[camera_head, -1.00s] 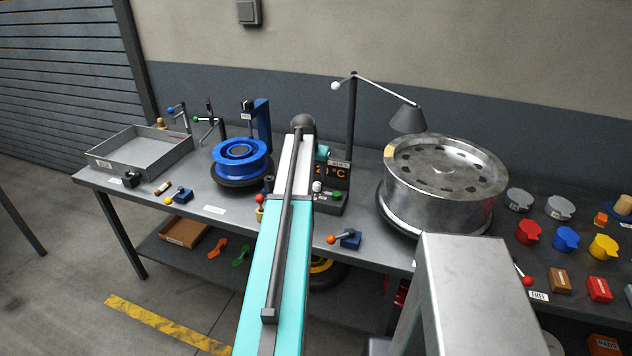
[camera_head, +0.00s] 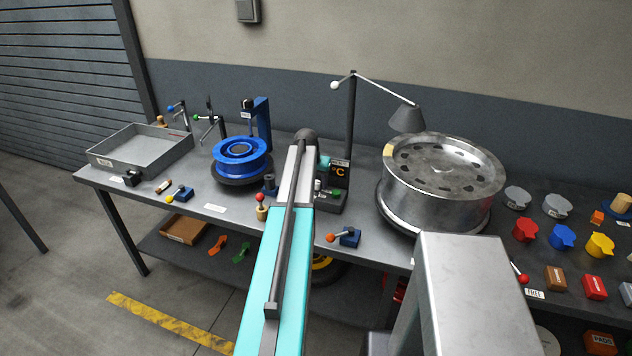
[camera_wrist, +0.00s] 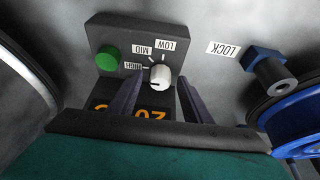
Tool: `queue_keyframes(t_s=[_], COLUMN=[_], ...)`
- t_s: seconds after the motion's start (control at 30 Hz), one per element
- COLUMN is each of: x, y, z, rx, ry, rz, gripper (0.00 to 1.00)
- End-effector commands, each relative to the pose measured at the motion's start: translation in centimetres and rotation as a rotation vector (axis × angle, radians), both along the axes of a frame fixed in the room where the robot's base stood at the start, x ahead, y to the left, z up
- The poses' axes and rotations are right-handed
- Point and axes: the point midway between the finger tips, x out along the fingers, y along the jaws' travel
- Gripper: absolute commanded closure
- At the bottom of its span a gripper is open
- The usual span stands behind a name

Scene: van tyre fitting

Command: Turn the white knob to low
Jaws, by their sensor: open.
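The white knob (camera_wrist: 160,75) shows in the wrist view on a dark control box (camera_wrist: 178,42), with LOW, MID and HIGH labels around it. A dark mark on the knob sits at its lower left, away from the LOW label (camera_wrist: 168,44); its exact setting is hard to read. My gripper (camera_wrist: 160,82) is open, its two dark fingers on either side of the knob, with no clear contact visible. In the head view the knob (camera_head: 318,185) is small beside my arm, and my fingers are mostly hidden.
A green button (camera_wrist: 107,58) is beside the knob, and an orange display (camera_wrist: 150,113) is partly covered by my gripper. A blue wheel (camera_head: 240,158) stands left of the box and a large metal rim (camera_head: 445,190) right. A red-ball lever (camera_head: 261,205) is close to my arm.

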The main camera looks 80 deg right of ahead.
Motion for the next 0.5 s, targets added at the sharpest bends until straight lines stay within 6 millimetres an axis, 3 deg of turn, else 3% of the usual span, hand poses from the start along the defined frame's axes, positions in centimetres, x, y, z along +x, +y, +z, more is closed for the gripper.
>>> queue_keyframes(t_s=[0.03, 0.27, 0.5], x=[0.03, 0.03, 0.04], y=[-0.02, -0.01, -0.04], z=[0.02, 0.04, 0.01], rx=[0.0, 0.0, 0.0], ry=[0.0, 0.0, 0.0], rz=[0.0, 0.0, -0.011], gripper=[0.6, 0.97, 0.96])
